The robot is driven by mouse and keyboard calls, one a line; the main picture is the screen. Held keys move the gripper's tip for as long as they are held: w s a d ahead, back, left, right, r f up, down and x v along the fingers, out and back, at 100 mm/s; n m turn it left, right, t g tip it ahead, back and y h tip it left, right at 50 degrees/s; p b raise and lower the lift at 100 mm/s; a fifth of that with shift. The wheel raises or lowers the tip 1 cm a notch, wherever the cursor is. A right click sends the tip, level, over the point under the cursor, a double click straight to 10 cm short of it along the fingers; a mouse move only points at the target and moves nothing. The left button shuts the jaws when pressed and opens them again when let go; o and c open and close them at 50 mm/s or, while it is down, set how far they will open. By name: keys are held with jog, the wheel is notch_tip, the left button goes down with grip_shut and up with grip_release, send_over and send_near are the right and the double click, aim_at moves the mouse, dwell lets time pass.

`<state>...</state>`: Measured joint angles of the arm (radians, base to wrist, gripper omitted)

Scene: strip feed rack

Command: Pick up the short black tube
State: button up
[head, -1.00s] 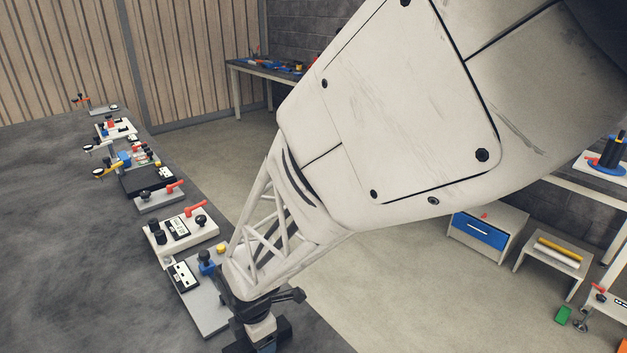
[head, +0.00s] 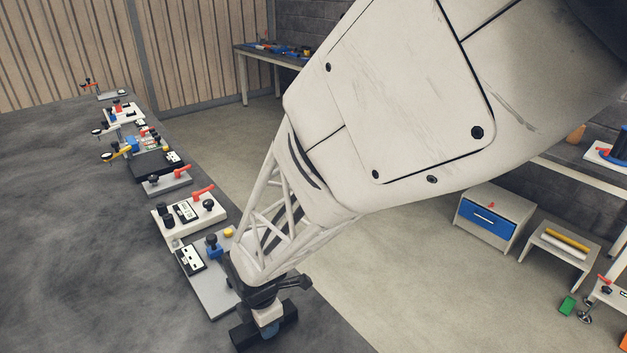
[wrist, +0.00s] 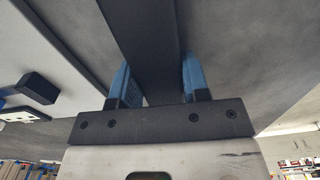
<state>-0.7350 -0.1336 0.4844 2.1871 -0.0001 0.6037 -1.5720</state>
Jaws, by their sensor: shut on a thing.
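The short black tube (wrist: 147,40) runs between the two blue fingers of my gripper (wrist: 157,78) in the wrist view, and the fingers are shut on it. In the head view the dark tube (head: 243,337) shows on both sides of my gripper (head: 268,326), close to the front edge of the grey table. The fingers partly cover its middle. I cannot tell whether it touches the tabletop.
A grey plate (head: 211,294) with a blue-based knob (head: 213,247) lies just behind my gripper. A white fixture (head: 190,216) with a red lever and several more fixtures line the table edge beyond. The table's left side is bare.

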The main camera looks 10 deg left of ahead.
jog(key=c, duration=0.3)
jog(key=shift+r, duration=0.2)
jog(key=shift+r, duration=0.5)
jog(key=shift+s+d+r, duration=0.1)
jog(key=shift+s+r, duration=0.05)
jog(key=shift+r, duration=0.45)
jog(key=shift+s+d+r, duration=0.1)
jog(key=shift+s+r, duration=0.05)
jog(key=shift+r, duration=0.4)
jog(key=s+d, duration=0.3)
jog(key=s, duration=0.1)
jog(key=s+d+r, duration=0.1)
jog(key=s+d, duration=0.6)
jog(key=shift+s+r, duration=0.2)
jog(key=shift+s, duration=0.1)
